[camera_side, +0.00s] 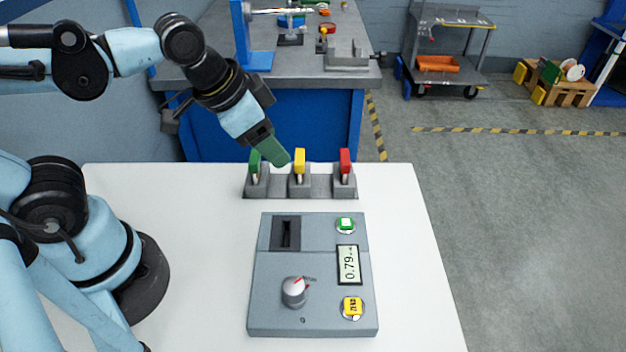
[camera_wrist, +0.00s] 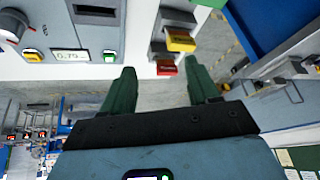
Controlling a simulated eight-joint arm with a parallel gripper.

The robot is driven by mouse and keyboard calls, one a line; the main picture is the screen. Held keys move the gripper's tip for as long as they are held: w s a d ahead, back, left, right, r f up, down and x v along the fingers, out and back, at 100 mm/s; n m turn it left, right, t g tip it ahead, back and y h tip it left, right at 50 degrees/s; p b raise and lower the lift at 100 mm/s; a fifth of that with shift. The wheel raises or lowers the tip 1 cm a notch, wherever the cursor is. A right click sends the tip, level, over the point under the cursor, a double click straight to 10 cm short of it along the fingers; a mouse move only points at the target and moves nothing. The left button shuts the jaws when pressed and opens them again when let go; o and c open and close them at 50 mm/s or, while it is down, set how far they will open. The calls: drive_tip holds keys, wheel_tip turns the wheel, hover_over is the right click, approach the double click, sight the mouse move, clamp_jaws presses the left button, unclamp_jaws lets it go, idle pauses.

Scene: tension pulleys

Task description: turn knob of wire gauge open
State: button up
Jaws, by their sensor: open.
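The wire gauge (camera_side: 265,270) is a grey box on the white table, with a slot at its top left and a display reading about 0.79. Its round silver knob (camera_side: 294,291) with a red mark sits at the lower left of the panel. The knob also shows in the wrist view at the upper left corner (camera_wrist: 12,25), partly cut off. My gripper (camera_side: 272,152) is above the rack, behind the gauge and well away from the knob. In the wrist view its green fingers (camera_wrist: 162,88) are apart with nothing between them.
A grey rack (camera_side: 318,186) holds green (camera_side: 254,162), yellow (camera_side: 300,160) and red (camera_side: 345,161) handled pieces close to my gripper. The gauge has a green button (camera_side: 345,224) and a yellow button (camera_side: 352,306). The white table is clear around the gauge. A blue workbench (camera_side: 300,120) stands behind.

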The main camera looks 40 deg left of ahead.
drive_tip(key=s+d+r+m+g, duration=0.1)
drive_tip(key=s+d+m+g, duration=0.25)
drive_tip(key=d+m, duration=0.55)
drive_tip(key=m+g+y, duration=0.1)
drive_tip(key=m+g, duration=0.1)
drive_tip(key=m, duration=0.3)
approach(292, 284)
drive_tip(key=shift+s+d+f, duration=0.1)
drive_tip(key=shift+s+f, duration=0.05)
drive_tip(key=shift+f, duration=5.1)
drive_tip(key=c, duration=1)
drive_tip(key=shift+c, duration=0.2)
